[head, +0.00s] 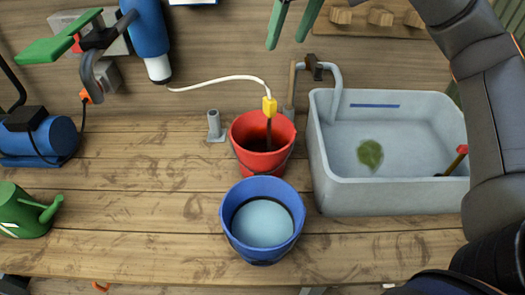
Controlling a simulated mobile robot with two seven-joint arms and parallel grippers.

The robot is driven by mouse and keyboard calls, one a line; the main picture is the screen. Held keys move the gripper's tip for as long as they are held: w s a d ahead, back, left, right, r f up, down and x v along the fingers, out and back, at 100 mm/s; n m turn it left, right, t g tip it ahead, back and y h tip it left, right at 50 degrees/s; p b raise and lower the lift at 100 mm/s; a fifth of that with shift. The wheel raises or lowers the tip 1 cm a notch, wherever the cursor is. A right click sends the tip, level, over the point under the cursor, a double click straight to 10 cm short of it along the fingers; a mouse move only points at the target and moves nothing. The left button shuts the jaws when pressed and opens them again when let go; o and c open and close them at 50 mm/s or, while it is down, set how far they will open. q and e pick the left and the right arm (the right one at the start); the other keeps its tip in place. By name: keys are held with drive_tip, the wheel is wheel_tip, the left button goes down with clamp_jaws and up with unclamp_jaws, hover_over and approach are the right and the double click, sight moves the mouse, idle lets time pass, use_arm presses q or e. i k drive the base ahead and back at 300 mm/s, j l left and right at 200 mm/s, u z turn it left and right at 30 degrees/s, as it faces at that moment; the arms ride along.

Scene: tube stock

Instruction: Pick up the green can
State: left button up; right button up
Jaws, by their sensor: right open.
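The green can (22,214) is a watering can standing on the wooden bench at the far left of the head view. Its green spout points right, and the left edge of the picture cuts off part of it. My right gripper (286,44) is at the top centre, with two green fingers apart and nothing between them. It is far up and to the right of the can, not touching it. My left gripper is not in view.
A blue bucket (228,220) with pale contents and a red bucket (245,157) stand mid-bench. A white hose (225,79) runs to a yellow piece at the red bucket. A grey basin (385,196) is right, a blue machine (45,142) left. Bench between can and blue bucket is clear.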

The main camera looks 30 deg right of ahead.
sight(22, 217)
drive_tip(key=k, duration=1)
